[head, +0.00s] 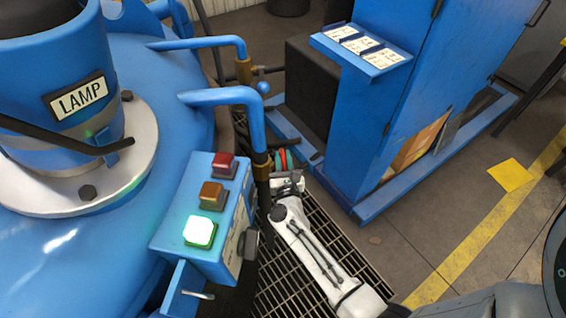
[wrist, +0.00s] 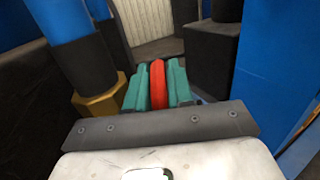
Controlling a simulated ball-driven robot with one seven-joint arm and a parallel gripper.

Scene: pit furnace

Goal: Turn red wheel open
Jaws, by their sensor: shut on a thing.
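The red wheel (wrist: 157,84) shows in the wrist view as a narrow red rim, seen edge-on, between two green finger pads. My gripper (wrist: 156,86) is shut on this red rim. In the head view my gripper (head: 284,160) is small and far down, beside the blue pipes, with a bit of the red wheel (head: 290,159) next to its green fingers. Most of the wheel is hidden by the fingers, and I cannot tell how far it is turned.
A blue vessel with a LAMP label (head: 79,97) fills the left. A button box (head: 205,215) with a lit green button stands near my arm. A pipe with a brass fitting (wrist: 99,101) is close left of the fingers.

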